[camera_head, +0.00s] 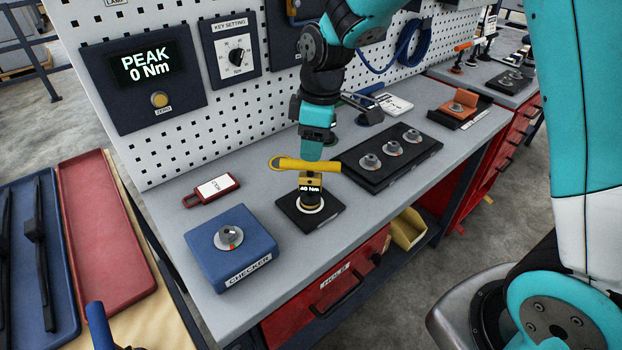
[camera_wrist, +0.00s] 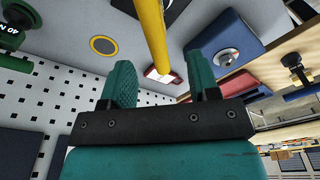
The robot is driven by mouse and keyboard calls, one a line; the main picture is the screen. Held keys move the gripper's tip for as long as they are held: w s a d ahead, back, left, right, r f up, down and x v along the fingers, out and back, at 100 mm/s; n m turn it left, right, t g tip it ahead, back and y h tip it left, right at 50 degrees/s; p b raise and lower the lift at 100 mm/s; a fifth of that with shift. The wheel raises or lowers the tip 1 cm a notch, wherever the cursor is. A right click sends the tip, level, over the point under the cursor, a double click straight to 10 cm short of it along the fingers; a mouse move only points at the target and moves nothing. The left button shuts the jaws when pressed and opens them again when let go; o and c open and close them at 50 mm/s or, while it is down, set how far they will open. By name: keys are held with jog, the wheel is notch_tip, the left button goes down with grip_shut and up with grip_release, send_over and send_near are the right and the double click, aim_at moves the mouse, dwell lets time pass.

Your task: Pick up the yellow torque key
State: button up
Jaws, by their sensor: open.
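The yellow torque key (camera_head: 308,165) stands on a black square pad (camera_head: 293,212) with a pale ring. Its yellow bar handle lies roughly level, with a loop at the left end, and its body carries a "40 Nm" label. My gripper (camera_head: 312,148) is right at the handle from above and behind, pointing down. In the wrist view the yellow handle (camera_wrist: 152,35) runs from the top edge towards the gap between the two teal fingers (camera_wrist: 160,62). The fingers stand apart on either side of its line. I cannot tell whether the handle's end is between them or just beyond.
A blue checker box (camera_head: 230,247) and a red tag (camera_head: 212,189) are at the left. A black tray with several round dials (camera_head: 392,157) stands close on the right. The pegboard (camera_head: 175,145) rises behind. Bare grey bench (camera_head: 250,185) lies between them.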

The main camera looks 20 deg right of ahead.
aim_at(309, 173)
notch_tip(309, 173, down, 3)
jog(key=shift+w+a+f, duration=0.1)
jog(key=shift+a+f, duration=0.05)
jog(key=shift+f, duration=0.05)
jog(key=shift+w+f+p, duration=0.15)
jog(key=shift+f+p, duration=0.4)
jog(key=shift+f, duration=0.8)
jog(key=shift+w+f+p, duration=0.15)
jog(key=shift+f+p, duration=0.4)
jog(key=shift+f, duration=0.8)
grip_shut()
